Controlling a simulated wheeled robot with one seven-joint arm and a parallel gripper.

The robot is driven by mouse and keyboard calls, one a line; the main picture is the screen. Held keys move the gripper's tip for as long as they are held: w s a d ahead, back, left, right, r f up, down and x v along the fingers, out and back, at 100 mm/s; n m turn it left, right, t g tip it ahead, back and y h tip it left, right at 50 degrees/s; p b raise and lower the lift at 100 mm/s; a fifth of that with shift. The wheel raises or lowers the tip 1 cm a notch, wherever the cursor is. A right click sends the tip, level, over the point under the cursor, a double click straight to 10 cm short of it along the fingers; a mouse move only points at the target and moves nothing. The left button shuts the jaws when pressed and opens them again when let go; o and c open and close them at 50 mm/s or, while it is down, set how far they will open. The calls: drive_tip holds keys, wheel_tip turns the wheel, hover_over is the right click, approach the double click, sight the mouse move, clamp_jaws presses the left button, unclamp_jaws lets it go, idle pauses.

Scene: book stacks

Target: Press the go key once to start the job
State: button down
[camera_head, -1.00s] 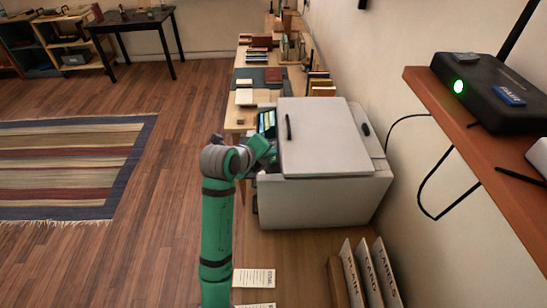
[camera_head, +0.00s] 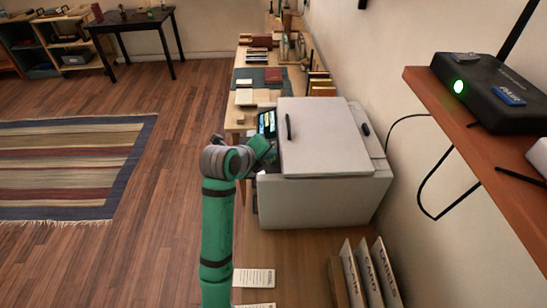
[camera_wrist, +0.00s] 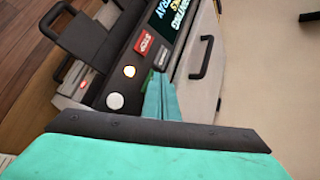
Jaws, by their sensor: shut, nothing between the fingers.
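The grey-white printer-like machine (camera_head: 330,200) stands on the wooden counter, with its lit screen (camera_head: 267,122) on the left side. Key labels are too small to read, so I cannot tell which is the go key. My gripper (camera_wrist: 156,80) is shut and empty, its teal fingertips at the panel just below the green key. Contact cannot be told. In the head view my arm hides the panel.
The screen (camera_wrist: 178,18) shows partly cut-off text. A black handle (camera_wrist: 202,58) is on the lid, and a dark tray-like part (camera_wrist: 82,38) sticks out at left. Books and boxes line the counter behind; upright labelled folders (camera_head: 370,270) stand in front. A shelf (camera_head: 490,170) juts from the right wall.

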drive_tip(key=shift+a+r, duration=0.2)
drive_tip(key=shift+r, duration=0.25)
wheel_tip(320, 180, up, 6)
drive_tip(key=a, duration=0.1)
drive_tip(key=shift+a, duration=0.4)
drive_tip(key=shift+f, duration=0.15)
idle(0.8)
